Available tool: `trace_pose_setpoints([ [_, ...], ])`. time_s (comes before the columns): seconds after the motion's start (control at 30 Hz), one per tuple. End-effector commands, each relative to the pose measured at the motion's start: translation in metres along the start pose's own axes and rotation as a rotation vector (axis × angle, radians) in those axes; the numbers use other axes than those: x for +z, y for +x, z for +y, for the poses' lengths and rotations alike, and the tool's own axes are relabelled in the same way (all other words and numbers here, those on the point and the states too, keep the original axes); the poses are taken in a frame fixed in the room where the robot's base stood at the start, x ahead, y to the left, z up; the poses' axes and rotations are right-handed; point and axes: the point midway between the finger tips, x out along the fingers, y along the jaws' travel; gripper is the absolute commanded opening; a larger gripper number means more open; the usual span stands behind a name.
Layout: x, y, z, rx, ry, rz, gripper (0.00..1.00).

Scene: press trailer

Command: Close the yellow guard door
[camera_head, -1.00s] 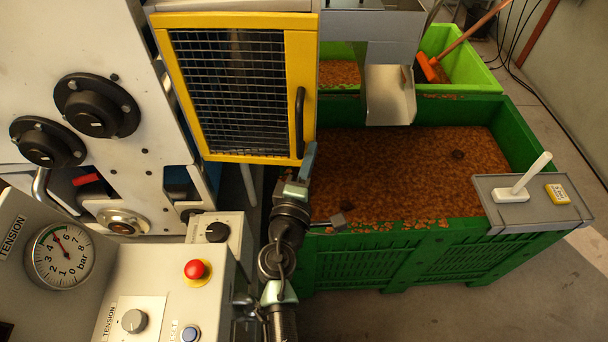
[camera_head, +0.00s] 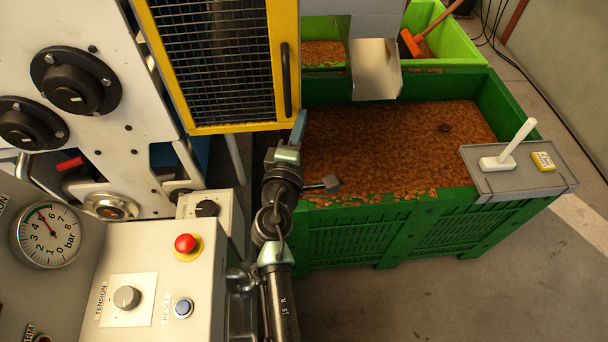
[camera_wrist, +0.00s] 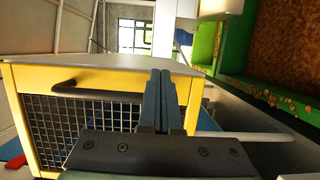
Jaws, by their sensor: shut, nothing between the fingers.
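The yellow guard door (camera_head: 235,128) has a yellow frame around dark wire mesh and stands at the top of the head view. Its black bar handle (camera_head: 286,80) is on the right side of the frame. In the wrist view the door (camera_wrist: 188,88) fills the left, with its handle (camera_wrist: 98,92) along the frame's edge. I cannot tell how wide the door stands open. My gripper (camera_head: 299,124) is shut and empty, just below and right of the door's lower right corner. In the wrist view my fingers (camera_wrist: 162,98) overlap the frame beyond the handle's end; contact is unclear.
A green crate (camera_head: 400,230) of brown pieces stands to the right, with a grey chute (camera_head: 375,75) above it. A control box with a red button (camera_head: 186,243) and a pressure gauge (camera_head: 46,235) is at lower left. Floor is clear at lower right.

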Motion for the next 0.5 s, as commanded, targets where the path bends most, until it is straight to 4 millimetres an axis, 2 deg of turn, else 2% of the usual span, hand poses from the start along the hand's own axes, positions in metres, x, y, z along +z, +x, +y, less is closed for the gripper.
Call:
trace_pose_setpoints([
  [0.03,0.003,-0.009,-0.001,0.0,0.001,0.0,0.0],
  [0.1,0.011,-0.039,0.004,0.007,0.003,-0.001,0.0],
  [0.2,0.018,-0.065,0.007,0.012,0.004,-0.001,0.0],
  [0.37,0.021,-0.077,-0.004,-0.005,0.0,0.0,0.0],
  [0.5,0.026,-0.094,-0.004,-0.004,-0.001,0.0,0.0],
])
